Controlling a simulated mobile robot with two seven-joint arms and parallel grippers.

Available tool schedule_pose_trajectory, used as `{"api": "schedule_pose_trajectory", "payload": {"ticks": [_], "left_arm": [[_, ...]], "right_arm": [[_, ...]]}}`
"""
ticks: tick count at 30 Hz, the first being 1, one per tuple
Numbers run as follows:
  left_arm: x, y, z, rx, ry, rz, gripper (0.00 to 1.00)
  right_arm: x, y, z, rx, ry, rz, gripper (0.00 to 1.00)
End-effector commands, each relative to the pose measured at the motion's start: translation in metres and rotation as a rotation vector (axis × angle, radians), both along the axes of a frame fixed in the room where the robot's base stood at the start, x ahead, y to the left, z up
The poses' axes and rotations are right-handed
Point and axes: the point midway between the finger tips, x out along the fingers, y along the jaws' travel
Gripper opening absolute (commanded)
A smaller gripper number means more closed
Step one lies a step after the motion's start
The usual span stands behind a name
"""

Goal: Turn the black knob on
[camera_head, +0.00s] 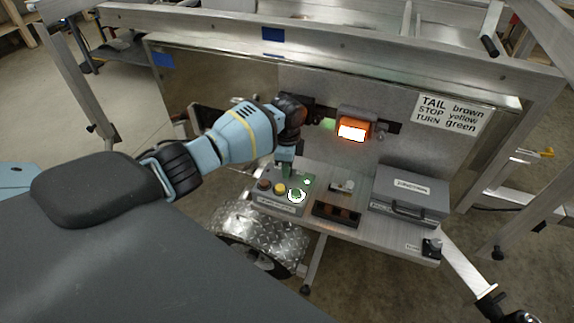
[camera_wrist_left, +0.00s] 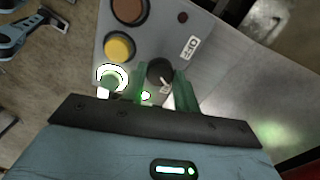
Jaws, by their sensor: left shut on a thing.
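A grey control box (camera_head: 284,205) sits on the trailer shelf. It carries a brown button (camera_head: 264,184), a yellow button (camera_head: 279,188) and a green button (camera_head: 297,195) with a lit white ring. The black knob (camera_wrist_left: 160,71) has a white pointer line and stands near an ON/OFF label (camera_wrist_left: 190,47). My left gripper (camera_head: 286,170) reaches down to the box from behind. In the left wrist view its green fingers (camera_wrist_left: 161,82) are shut on the knob, one on each side. In the head view the gripper hides the knob.
An orange lamp (camera_head: 353,130) glows on the back panel, beside a sign (camera_head: 449,114) with wire colours. A grey case (camera_head: 409,195) and a dark block (camera_head: 337,212) occupy the shelf to the right of the box. A metal fender (camera_head: 258,228) lies below.

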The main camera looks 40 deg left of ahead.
Motion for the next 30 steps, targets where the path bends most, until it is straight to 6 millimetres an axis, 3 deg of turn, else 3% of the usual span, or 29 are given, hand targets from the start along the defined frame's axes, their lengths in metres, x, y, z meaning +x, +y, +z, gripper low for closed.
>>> {"api": "schedule_pose_trajectory", "payload": {"ticks": [12,28,29,30], "left_arm": [[-0.0005,-0.0006,-0.0011,-0.001,0.002,-0.181,0.07],[-0.0006,-0.0005,-0.0012,-0.001,0.002,-0.205,0.07],[-0.0006,-0.0005,-0.0012,-0.001,0.002,-0.205,0.32],[-0.0006,-0.0005,-0.0012,-0.001,0.002,-0.205,0.37]], "right_arm": [[0.0008,0.0001,0.0006,0.000,-0.002,0.000,0.00],[0.0004,0.0012,0.0003,0.003,0.000,-0.003,0.00],[0.0004,0.0012,0.0003,0.003,0.000,-0.003,0.00],[0.0003,0.0013,0.0002,0.003,0.000,-0.003,0.00]]}}
